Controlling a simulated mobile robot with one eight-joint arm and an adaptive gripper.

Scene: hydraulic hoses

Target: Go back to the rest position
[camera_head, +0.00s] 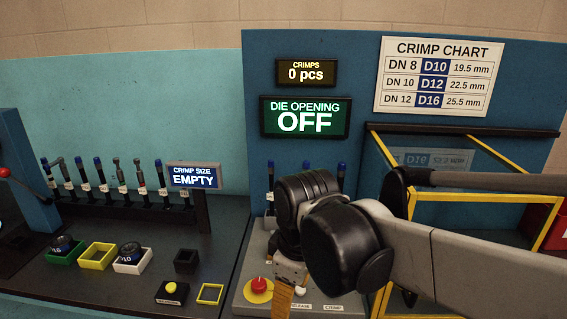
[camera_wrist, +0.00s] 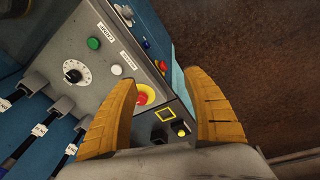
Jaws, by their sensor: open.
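My gripper (camera_wrist: 161,82) is open in the wrist view, with its two orange fingers spread apart and nothing seen between them but the surfaces beyond. It points toward the grey control panel (camera_wrist: 112,82) with its red stop button (camera_wrist: 145,95). In the head view one orange finger (camera_head: 283,299) shows low in front of the panel, right of the red stop button (camera_head: 259,284). My wrist hides the rest of the gripper there. I cannot tell how far the fingers are from the panel.
A yellow-framed guard (camera_head: 460,196) stands at the right, behind my arm. Hoses with blue caps (camera_head: 103,172) stand in a rack at the left. Small trays (camera_head: 97,256) and a yellow button box (camera_head: 171,291) sit on the dark bench. Displays read "OFF", "0 pcs" and "EMPTY".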

